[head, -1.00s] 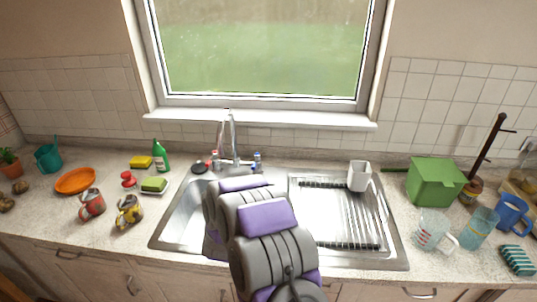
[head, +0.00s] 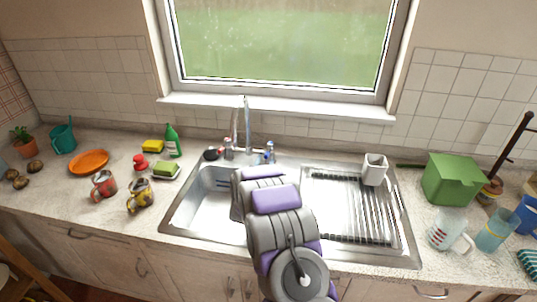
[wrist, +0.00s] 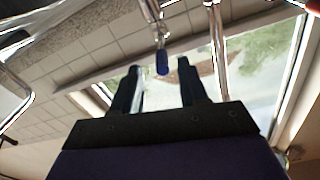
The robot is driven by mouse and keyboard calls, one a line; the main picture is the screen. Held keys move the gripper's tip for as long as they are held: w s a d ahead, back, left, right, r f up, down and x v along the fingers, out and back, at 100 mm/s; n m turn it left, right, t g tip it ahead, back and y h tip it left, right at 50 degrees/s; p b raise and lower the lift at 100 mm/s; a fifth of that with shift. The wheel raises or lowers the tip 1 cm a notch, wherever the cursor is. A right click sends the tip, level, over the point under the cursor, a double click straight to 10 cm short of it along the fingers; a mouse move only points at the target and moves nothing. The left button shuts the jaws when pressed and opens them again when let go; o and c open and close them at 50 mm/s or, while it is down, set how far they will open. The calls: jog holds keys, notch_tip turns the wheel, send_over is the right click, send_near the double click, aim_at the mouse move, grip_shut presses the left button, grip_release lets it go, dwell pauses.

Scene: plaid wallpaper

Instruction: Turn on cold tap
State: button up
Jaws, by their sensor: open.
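The cold tap (head: 269,153) is the blue-marked handle right of the tall chrome spout (head: 247,122), behind the sink. A red-marked tap (head: 228,147) stands left of the spout. In the wrist view the blue-ended cold tap (wrist: 162,62) shows ahead of my gripper (wrist: 158,67), between its two dark fingers in the picture. The fingers are apart and nothing is held. I cannot tell the exact gap to the tap; no contact shows. The spout also shows in the wrist view (wrist: 217,50), right of the fingers. My arm hides the gripper in the head view.
The sink basin (head: 205,205) and ribbed drainboard (head: 345,210) lie below the taps. A white cup (head: 374,169) stands at the drainboard's back right. A green bottle (head: 173,142) and a sponge (head: 166,169) are left of the sink. The window ledge (head: 300,108) runs behind.

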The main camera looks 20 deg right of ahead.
aim_at(268, 151)
jog(key=b+x, duration=0.1)
jog(key=x, duration=0.6)
jog(key=shift+w+d, duration=0.15)
jog(key=shift+w, duration=0.1)
jog(key=shift+a, duration=0.2)
grip_shut()
dwell(0.4)
